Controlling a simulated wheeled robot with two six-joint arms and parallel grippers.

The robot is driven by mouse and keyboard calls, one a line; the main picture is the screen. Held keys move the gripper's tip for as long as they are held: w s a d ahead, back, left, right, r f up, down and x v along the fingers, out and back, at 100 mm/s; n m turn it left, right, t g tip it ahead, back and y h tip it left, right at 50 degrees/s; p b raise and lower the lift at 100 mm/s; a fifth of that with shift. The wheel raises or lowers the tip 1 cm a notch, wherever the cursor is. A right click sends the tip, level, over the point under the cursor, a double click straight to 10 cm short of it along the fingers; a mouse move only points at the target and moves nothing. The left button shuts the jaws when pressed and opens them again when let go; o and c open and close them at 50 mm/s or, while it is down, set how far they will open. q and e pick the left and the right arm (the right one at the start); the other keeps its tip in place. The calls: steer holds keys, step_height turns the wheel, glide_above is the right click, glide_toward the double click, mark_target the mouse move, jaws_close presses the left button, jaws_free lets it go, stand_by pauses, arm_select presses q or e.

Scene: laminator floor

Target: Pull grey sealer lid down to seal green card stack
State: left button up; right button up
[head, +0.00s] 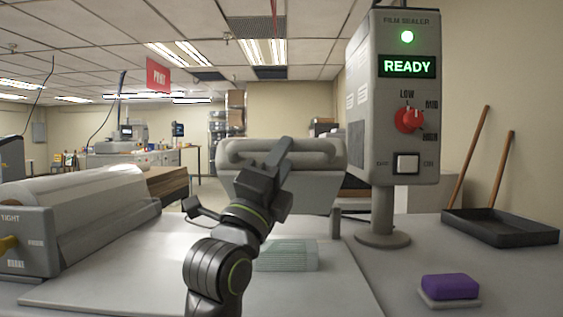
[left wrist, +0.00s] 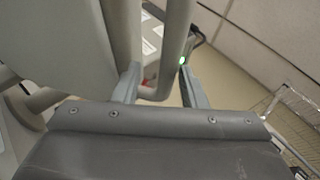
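The grey sealer lid (head: 322,180) stands raised at the back of the bench, with a rounded bar handle along its upper front. The pale green card stack (head: 300,256) lies on the bench below it, its left end hidden by my left arm. My left gripper (head: 284,148) is in front of the lid at handle height. In the left wrist view its two fingers (left wrist: 161,85) are spread, with part of the grey handle (left wrist: 176,45) showing between them. I cannot tell whether either finger touches it. My right gripper is not in view.
The film sealer control box (head: 407,150) stands on a post to the right, showing READY with a green light. A film roll unit (head: 75,215) sits at left. A purple block (head: 450,286) and a black tray (head: 500,227) lie at right.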

arm_select(q)
steer(key=shift+s, duration=0.1)
steer(key=b+v, duration=0.5)
steer(key=v, duration=1.2)
steer(key=shift+f, duration=0.15)
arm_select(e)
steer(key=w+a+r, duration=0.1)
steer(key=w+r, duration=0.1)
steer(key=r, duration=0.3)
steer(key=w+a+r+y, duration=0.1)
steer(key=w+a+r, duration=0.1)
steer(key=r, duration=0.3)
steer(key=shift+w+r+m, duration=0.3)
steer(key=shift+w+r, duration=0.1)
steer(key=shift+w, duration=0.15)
